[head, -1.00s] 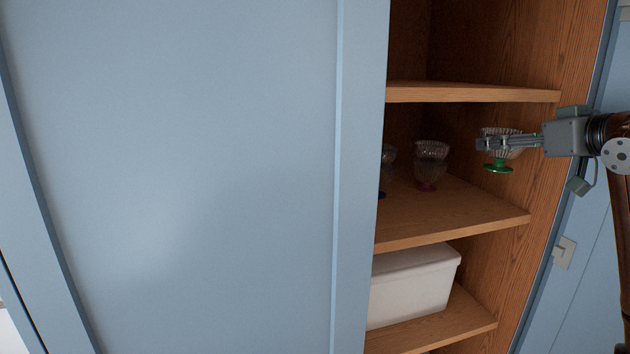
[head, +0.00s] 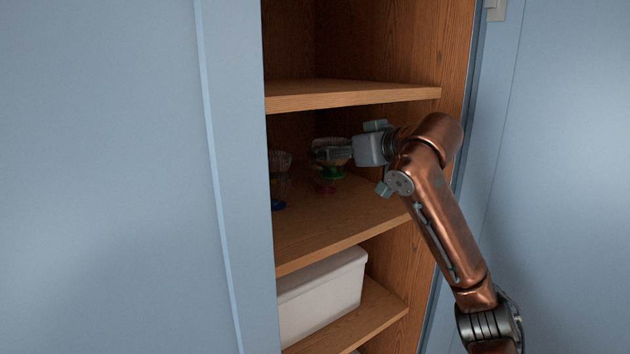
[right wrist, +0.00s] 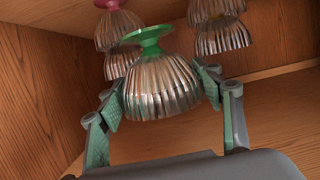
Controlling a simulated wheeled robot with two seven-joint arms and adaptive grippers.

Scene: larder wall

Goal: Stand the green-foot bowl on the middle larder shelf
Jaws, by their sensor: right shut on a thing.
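The green-foot bowl (head: 334,173) is ribbed clear glass. My right gripper (head: 328,154) is shut on it, inside the larder over the middle shelf (head: 330,232). In the head view its green foot shows higher than the pink foot behind it, so it appears held above the shelf board. In the right wrist view, which looks upside down, the green-foot bowl (right wrist: 160,88) sits between the two finger pads of my right gripper (right wrist: 160,100), foot towards the top. My left gripper is not in view.
A pink-foot bowl (right wrist: 118,25) stands close behind the held bowl, seemingly stacked with another bowl. A blue-foot bowl (head: 279,185) stands to the left. The upper shelf (head: 350,96) is overhead, a white bin (head: 322,295) below. A blue door (head: 120,180) covers the left side.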

